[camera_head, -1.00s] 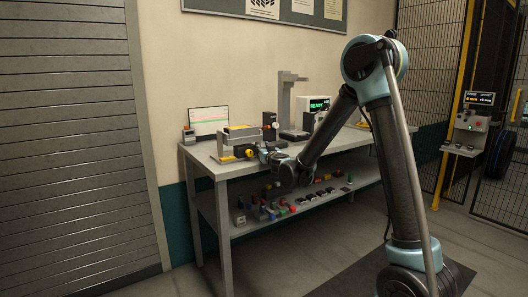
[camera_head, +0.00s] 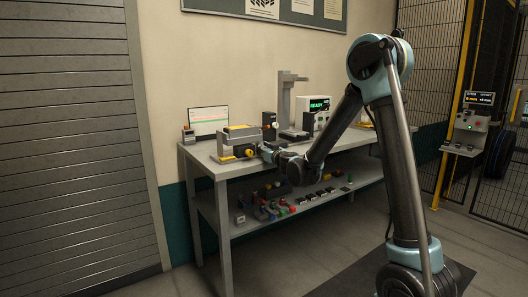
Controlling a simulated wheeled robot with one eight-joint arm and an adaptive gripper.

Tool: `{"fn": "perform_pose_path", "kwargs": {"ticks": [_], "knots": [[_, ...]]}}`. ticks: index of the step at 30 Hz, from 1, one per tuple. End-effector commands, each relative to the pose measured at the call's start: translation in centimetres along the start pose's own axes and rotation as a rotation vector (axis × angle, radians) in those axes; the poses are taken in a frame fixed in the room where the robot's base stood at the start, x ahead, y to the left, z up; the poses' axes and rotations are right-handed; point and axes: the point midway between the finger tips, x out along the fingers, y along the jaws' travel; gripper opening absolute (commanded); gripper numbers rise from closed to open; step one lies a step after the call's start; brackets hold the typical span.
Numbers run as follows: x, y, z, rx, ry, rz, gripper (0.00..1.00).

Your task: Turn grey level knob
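A grey and yellow fixture (camera_head: 238,132) stands at the left part of the workbench. A small yellow knob (camera_head: 249,153) shows low on its right side. I cannot make out a grey level knob; it is too small to tell or hidden by my gripper. My gripper (camera_head: 261,151) is at the right side of the fixture, close to the yellow knob, and reaches in from the right over the bench's front edge. Whether it touches anything, and whether its fingers are open or shut, is too small to see.
The workbench (camera_head: 203,157) carries a laptop-like screen (camera_head: 208,120), a black unit (camera_head: 270,120), a tall grey stand (camera_head: 286,100) and a box with a green READY display (camera_head: 319,104). Several small coloured parts lie on the lower shelf. A control panel (camera_head: 470,125) stands at the right.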

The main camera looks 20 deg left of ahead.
Motion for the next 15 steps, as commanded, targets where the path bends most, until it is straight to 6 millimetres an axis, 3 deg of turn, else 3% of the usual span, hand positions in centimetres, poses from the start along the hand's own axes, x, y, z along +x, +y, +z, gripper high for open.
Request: {"fn": "perform_pose_path", "kwargs": {"ticks": [15], "knots": [[0.01,0.78,0.01,0.001,0.008,-0.233,0.0]]}}
